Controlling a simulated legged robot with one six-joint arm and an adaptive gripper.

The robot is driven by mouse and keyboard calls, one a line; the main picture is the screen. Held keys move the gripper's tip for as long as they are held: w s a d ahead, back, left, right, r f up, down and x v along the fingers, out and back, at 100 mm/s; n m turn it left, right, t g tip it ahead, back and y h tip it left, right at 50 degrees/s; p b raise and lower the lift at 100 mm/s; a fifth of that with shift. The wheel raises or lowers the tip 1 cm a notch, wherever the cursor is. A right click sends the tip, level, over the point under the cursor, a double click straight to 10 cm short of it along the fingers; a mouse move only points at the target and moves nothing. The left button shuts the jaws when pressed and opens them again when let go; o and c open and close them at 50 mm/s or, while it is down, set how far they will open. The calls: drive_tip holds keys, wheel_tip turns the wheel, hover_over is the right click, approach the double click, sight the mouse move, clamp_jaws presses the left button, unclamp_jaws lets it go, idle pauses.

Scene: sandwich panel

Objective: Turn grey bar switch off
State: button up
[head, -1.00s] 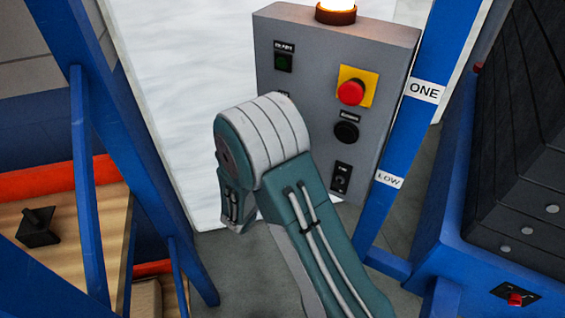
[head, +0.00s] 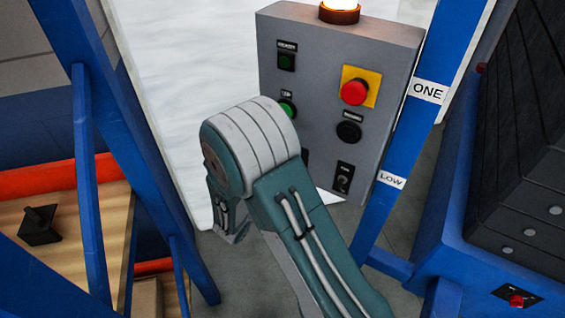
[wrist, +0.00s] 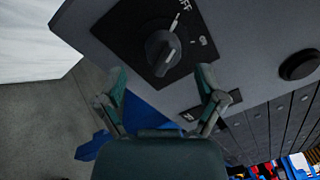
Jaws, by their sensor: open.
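In the wrist view a dark grey bar switch (wrist: 161,48) sits on a black plate on the grey panel, with OFF and ON marks at its upper right. A small pale mark shows on the knob's right side; I cannot tell its setting for sure. My gripper (wrist: 162,84) is open and empty, its two fingers spread below the switch in the picture, apart from it.
The panel carries a red button (head: 354,92) on yellow, a black button (head: 348,131), green buttons and a small lower switch (head: 343,178). A glowing lamp (head: 340,12) tops it. Blue posts (head: 405,150) stand on both sides, with dark equipment at right.

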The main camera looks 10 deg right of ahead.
drive_tip(key=v, duration=0.9)
drive_tip(key=shift+a, duration=0.1)
drive_tip(key=s+d+r+m+g+y, duration=0.1)
drive_tip(key=s+d+r+m+g, duration=0.4)
drive_tip(key=m, duration=0.5)
drive_tip(key=s+d+r+m+g+y, duration=0.1)
drive_tip(key=s+d+r+m+g, duration=0.35)
drive_tip(key=d+m+g, duration=0.35)
drive_tip(key=s+a+r+m+t+y, duration=0.3)
drive_tip(key=s+r+m+t+y, duration=0.2)
drive_tip(key=m, duration=1.5)
drive_tip(key=shift+s+a+r+t+y, duration=0.4)
drive_tip(key=shift+s+r+y, duration=1.6)
drive_tip(key=shift+y, duration=1.4)
drive_tip(key=shift+s+f, duration=0.3)
drive_tip(key=shift+f, duration=0.05)
